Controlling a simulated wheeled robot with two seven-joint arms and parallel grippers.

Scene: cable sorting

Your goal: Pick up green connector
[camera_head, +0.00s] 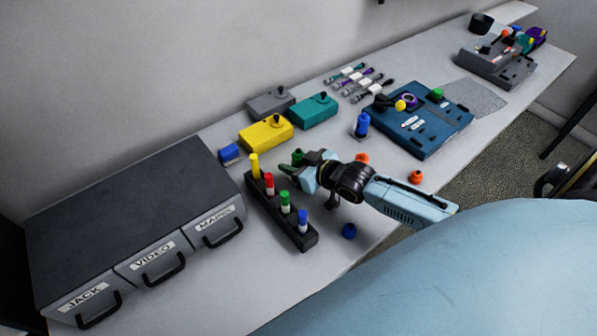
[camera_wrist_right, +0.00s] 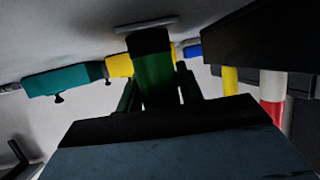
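A green connector (camera_head: 297,157) stands on the table in the head view, just beyond my right gripper's fingertips and partly hidden by them. In the right wrist view the green connector (camera_wrist_right: 157,80) is straight ahead, with a dark end near a grey disc, in line with the space between the fingers. My right gripper (camera_head: 301,166) is low over the table, its fingers apart at the connector; it also shows in the right wrist view (camera_wrist_right: 160,92). Any contact is hard to see. My left gripper is not in view.
A black rack (camera_head: 310,240) holding yellow, red, green and blue connectors stands just left of my right gripper. Yellow (camera_head: 266,134) and teal (camera_head: 313,111) boxes lie behind. A blue connector (camera_head: 349,231) and orange ones (camera_head: 416,177) lie close by. Labelled drawers (camera_head: 160,255) fill the left.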

